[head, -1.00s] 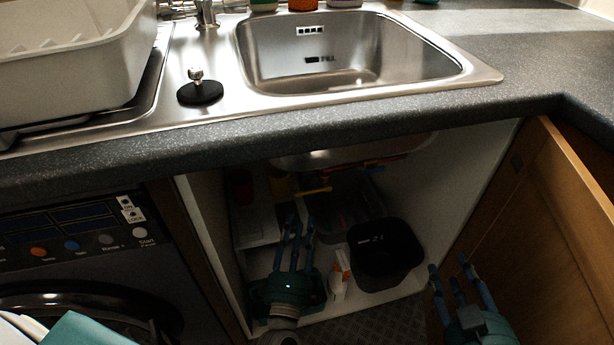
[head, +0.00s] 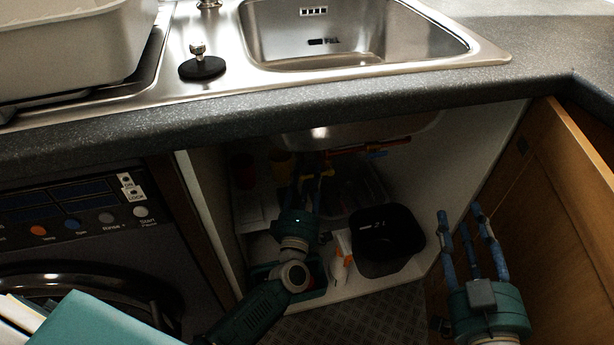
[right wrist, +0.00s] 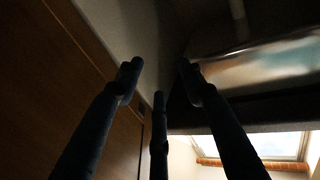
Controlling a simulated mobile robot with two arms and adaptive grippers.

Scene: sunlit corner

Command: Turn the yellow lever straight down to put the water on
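The yellow lever (head: 326,170) is on the pipework under the sink, inside the open cupboard. It is small, dim and partly covered by my left gripper's fingers, so its exact angle is hard to tell. My left gripper (head: 307,182) is inside the cupboard, its fingers pointing up and back at the lever. The fingers look spread apart; whether they touch the lever cannot be told. My right gripper (head: 460,212) is open and empty in front of the cupboard door, and its spread fingers also show in the right wrist view (right wrist: 158,78).
A black bin (head: 385,240) stands on the cupboard floor, with a white and orange bottle (head: 341,255) beside it. The wooden door (head: 550,200) is open at right. The worktop edge (head: 230,122) overhangs the opening.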

